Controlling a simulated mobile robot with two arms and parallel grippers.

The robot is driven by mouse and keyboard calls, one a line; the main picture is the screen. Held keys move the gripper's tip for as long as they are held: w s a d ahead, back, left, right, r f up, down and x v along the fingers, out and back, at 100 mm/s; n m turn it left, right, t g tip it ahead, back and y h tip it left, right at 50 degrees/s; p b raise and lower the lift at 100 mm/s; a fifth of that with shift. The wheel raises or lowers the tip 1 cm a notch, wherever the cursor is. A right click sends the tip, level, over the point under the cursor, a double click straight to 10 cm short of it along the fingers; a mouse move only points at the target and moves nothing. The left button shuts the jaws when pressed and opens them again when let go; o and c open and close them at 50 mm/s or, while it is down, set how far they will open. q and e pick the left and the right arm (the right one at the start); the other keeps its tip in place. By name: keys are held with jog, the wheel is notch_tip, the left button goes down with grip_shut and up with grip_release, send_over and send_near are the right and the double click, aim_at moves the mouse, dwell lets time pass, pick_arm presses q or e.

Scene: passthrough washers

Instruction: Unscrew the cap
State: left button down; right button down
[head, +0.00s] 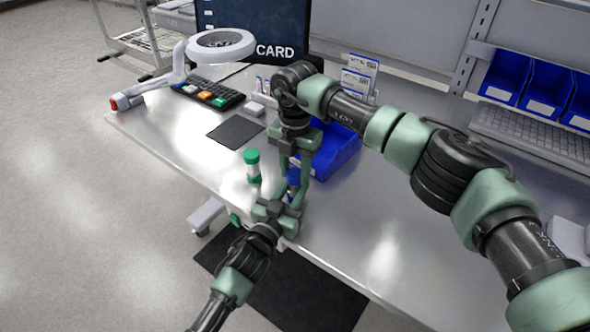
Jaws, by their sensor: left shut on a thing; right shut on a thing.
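A small tube with a blue cap (293,178) is between my two grippers, near the table's front edge. My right gripper (295,172) comes down from above with its fingers on either side of the blue cap, shut on it. My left gripper (290,198) reaches up from the front, just below, and is shut on the tube's body, which is mostly hidden by the fingers. A second tube with a green cap (252,158) is upright just left of the grippers.
A blue bin (338,152) is on the table close behind my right gripper. A dark mat (235,132), a keypad with coloured buttons (209,94) and a magnifier lamp (222,46) are at the left. The table's front right (390,245) is clear.

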jog(key=n, duration=1.4)
jog(key=shift+r+n, duration=0.1)
jog(key=shift+n, duration=0.2)
jog(key=n, duration=0.5)
jog(key=shift+r, duration=0.1)
jog(key=shift+r, duration=0.95)
jog(key=shift+r, duration=0.1)
